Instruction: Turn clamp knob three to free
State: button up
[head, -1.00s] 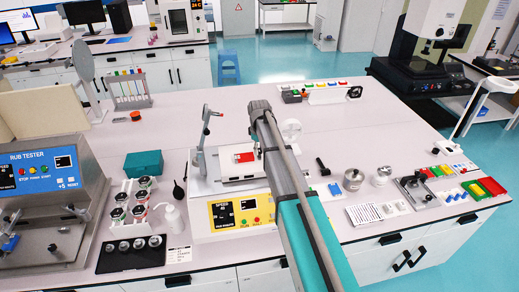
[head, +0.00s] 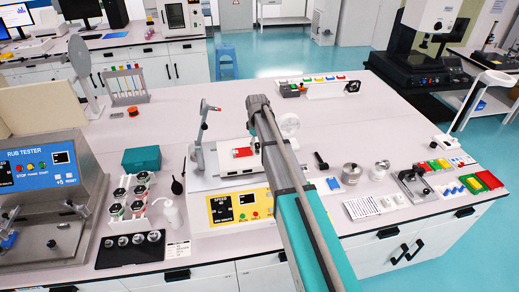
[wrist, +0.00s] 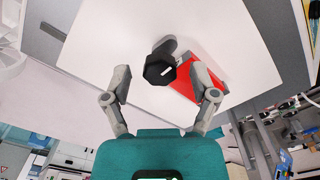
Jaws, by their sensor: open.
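In the wrist view a black faceted knob (wrist: 160,69) with a short white mark on its top stands on a dark stem over a white plate (wrist: 225,35). My gripper (wrist: 160,80) is open, one finger on each side of the knob, with gaps between. A red piece (wrist: 184,84) lies on the plate beside the knob, partly behind the right finger. In the head view the tester (head: 235,210) has a yellow panel, and its red piece (head: 243,152) shows left of my arm. The knob and most of my gripper are hidden there.
A grey lever post (head: 198,150) rises at the tester's left. Bottles and a rack of jars (head: 131,193) stand further left. A black-handled part (head: 321,163) and metal pots (head: 351,173) lie to the right. The bench behind the tester is mostly clear.

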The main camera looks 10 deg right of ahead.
aim_at(257, 144)
jog(key=shift+m, duration=0.4)
jog(key=m, duration=1.2)
jog(key=shift+m, duration=0.4)
jog(key=m, duration=0.4)
notch_tip(257, 144, up, 14)
jog(key=p, duration=1.4)
jog(key=s+f+n+b, duration=0.4)
jog(key=s+f+b, duration=0.5)
jog(key=s, duration=0.6)
jog(key=s+f+n+b, duration=0.4)
jog(key=s+f+b, duration=0.6)
jog(key=s, duration=0.5)
jog(key=shift+d, duration=0.15)
dwell(0.4)
